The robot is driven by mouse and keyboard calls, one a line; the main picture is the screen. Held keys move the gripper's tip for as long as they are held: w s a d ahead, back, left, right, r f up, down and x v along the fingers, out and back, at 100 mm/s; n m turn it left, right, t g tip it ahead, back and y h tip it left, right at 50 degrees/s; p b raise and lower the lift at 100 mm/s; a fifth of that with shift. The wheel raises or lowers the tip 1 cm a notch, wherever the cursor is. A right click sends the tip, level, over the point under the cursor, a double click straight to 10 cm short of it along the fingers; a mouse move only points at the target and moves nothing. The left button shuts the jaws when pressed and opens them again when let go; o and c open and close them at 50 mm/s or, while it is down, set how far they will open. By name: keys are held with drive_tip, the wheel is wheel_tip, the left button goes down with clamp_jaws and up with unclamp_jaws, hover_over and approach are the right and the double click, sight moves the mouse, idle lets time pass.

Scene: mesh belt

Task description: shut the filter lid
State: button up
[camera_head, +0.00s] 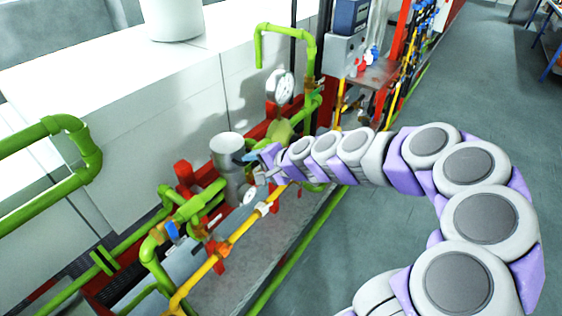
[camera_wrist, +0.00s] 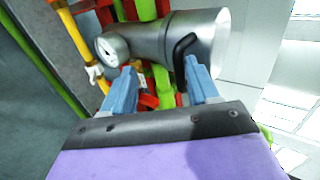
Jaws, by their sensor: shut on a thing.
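The filter is a grey metal cylinder (camera_head: 228,165) standing upright among the pipes in the head view. It fills the upper middle of the wrist view (camera_wrist: 150,42), with a pale, wide end at right that looks like its lid (camera_wrist: 214,34). A bent black handle (camera_wrist: 184,50) runs along that end. My gripper (camera_head: 256,166) reaches the cylinder from the right. In the wrist view its blue fingers (camera_wrist: 158,68) stand apart, the right one against the black handle. It is shut on the handle; the exact contact is partly hidden.
A round gauge (camera_wrist: 107,52) sits on the cylinder's other end. Green pipes (camera_head: 205,200) and a yellow pipe (camera_head: 235,238) run close by. Another gauge (camera_head: 280,87) stands behind.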

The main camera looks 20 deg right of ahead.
drive_tip(key=p+v, duration=0.2)
drive_tip(key=v, duration=1.5)
drive_tip(key=shift+d, duration=0.2)
drive_tip(key=shift+a, duration=0.1)
drive_tip(key=s+a+f+n+g, duration=0.4)
drive_tip(key=s+a+n+g, duration=0.25)
drive_tip(key=s+a, duration=0.45)
drive_tip(key=s+d+n+g+h, duration=0.1)
drive_tip(key=s+n+g+h, duration=0.1)
drive_tip(key=s, duration=0.6)
drive_tip(key=s+d+f+n+g+h, duration=0.1)
drive_tip(key=s+h, duration=0.3)
drive_tip(key=s, duration=0.4)
drive_tip(key=shift+s+d+f+n+g, duration=0.3)
drive_tip(key=shift+s+n+g, duration=0.05)
drive_tip(key=shift+n+g, duration=0.45)
